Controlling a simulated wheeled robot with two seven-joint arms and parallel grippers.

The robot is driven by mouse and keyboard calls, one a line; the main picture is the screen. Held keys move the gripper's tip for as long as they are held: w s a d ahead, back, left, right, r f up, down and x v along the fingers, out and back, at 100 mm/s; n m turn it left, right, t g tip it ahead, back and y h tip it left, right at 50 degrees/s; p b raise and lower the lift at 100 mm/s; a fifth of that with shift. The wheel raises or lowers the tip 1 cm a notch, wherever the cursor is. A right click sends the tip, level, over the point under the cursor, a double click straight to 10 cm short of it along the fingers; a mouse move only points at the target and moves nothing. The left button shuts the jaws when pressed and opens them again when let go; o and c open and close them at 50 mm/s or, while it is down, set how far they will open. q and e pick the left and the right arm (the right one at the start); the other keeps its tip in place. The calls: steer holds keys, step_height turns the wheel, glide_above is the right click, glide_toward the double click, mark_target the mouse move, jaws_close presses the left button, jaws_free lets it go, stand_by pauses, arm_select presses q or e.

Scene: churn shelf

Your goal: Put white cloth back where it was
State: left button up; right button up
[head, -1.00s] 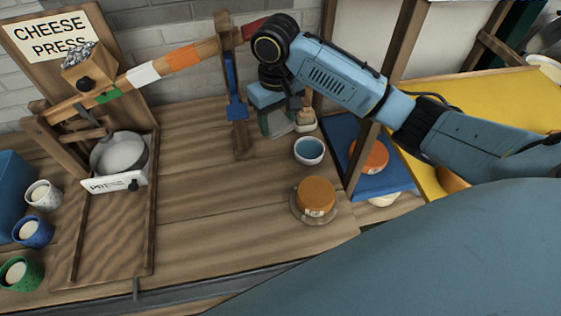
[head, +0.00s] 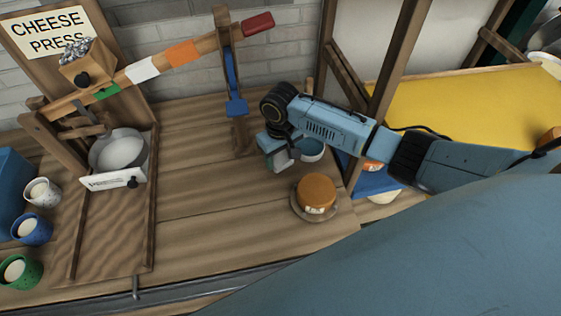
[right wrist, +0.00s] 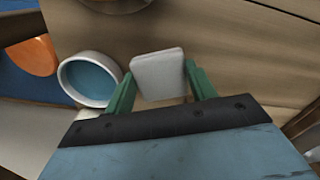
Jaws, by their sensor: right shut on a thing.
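My right gripper (head: 284,162) is low over the wooden counter, just left of a white bowl with a blue inside (head: 312,150). In the right wrist view its green fingers (right wrist: 159,76) are shut on a flat, pale square, the white cloth (right wrist: 158,72). In the head view the cloth is mostly hidden by the gripper. In the right wrist view the bowl (right wrist: 90,80) is close beside the left finger. I cannot tell whether the cloth touches the counter. My left gripper is not in view.
An orange cheese (head: 316,192) sits on a saucer (head: 295,208) in front of the bowl. The cheese press with its pan (head: 120,152) and lever (head: 200,52) is at left, near several cups. A wooden post (head: 393,70) stands right. The middle counter (head: 200,190) is clear.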

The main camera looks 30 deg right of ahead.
mark_target(280, 158)
steer(key=shift+f, duration=1.45)
steer(key=shift+f, duration=0.15)
steer(key=o, duration=0.9)
step_height(280, 158, up, 12)
steer(key=shift+r+p, duration=0.2)
steer(key=shift+p, duration=0.4)
